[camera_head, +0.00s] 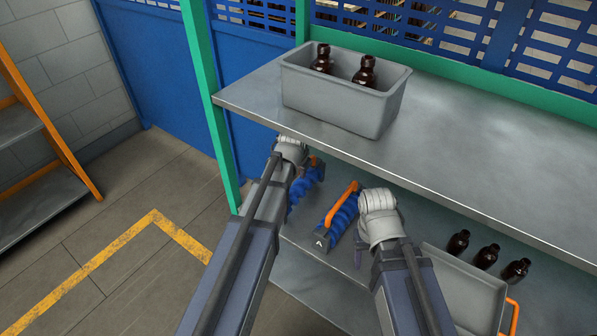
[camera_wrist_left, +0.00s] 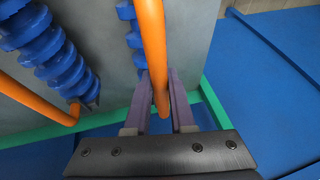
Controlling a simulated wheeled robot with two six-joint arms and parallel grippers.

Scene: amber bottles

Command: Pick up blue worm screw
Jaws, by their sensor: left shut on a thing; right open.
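Two blue worm screws with orange handles are on the lower shelf. The left blue worm screw (camera_head: 304,186) is partly hidden behind my left arm in the head view. My left gripper (camera_wrist_left: 160,88) is shut on its orange handle (camera_wrist_left: 153,40), with one finger on each side; its blue coils (camera_wrist_left: 134,38) show behind. The other blue worm screw (camera_head: 344,217) lies to the right, and it also shows at the left of the wrist view (camera_wrist_left: 48,50). My right gripper (camera_head: 380,208) is open beside that screw; its fingers are mostly hidden.
A grey bin (camera_head: 340,108) with two brown bottles stands on the upper shelf (camera_head: 455,145), above my grippers. A second grey bin (camera_head: 465,292) and three brown bottles (camera_head: 487,256) are at the lower right. A green post (camera_head: 208,100) stands left of the shelf.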

